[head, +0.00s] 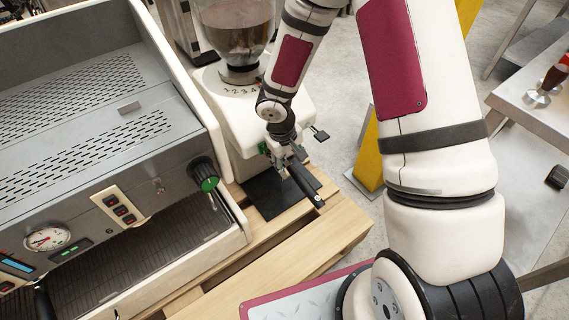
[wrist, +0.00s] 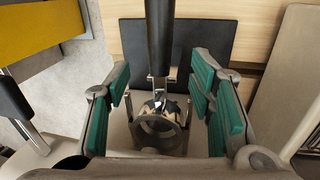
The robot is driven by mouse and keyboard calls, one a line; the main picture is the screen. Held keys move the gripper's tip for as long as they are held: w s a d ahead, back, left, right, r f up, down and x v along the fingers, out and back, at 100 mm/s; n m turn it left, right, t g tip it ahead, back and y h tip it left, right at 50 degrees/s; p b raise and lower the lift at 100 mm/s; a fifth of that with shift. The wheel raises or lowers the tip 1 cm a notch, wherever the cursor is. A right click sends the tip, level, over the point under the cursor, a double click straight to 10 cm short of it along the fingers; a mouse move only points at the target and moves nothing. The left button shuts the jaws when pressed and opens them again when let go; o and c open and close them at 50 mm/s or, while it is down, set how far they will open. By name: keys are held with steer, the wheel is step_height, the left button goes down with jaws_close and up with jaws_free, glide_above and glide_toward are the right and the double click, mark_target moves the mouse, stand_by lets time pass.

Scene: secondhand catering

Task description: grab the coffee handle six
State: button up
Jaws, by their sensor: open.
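A coffee handle (head: 304,181) with a black grip and a metal neck sticks out from the front of the white grinder (head: 228,115). In the wrist view the coffee handle (wrist: 160,38) runs down the middle, with a ring-shaped metal head at its lower end. No number six is readable on it. My gripper (head: 285,160) is at the grinder's front, over the handle's inner end. In the wrist view my gripper (wrist: 160,78) is open, its green-padded fingers on both sides of the metal neck with gaps, apparently not touching it. My gripper partly hides the neck in the head view.
A black mat (head: 268,196) lies on the wooden counter (head: 310,240) below the handle. A grey espresso machine (head: 95,130) stands close on the left. A black-tipped lever (head: 320,132) sticks out on the grinder's right. A metal table (head: 535,112) is at the right.

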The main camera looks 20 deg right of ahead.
mark_target(293, 169)
steer(key=f+b, duration=0.1)
steer(key=f, duration=0.1)
steer(key=d+f+b, duration=0.1)
steer(key=f, duration=0.2)
steer(key=shift+w+f, duration=0.15)
steer(key=shift+f, duration=0.1)
steer(key=shift+r, duration=0.1)
jaws_close()
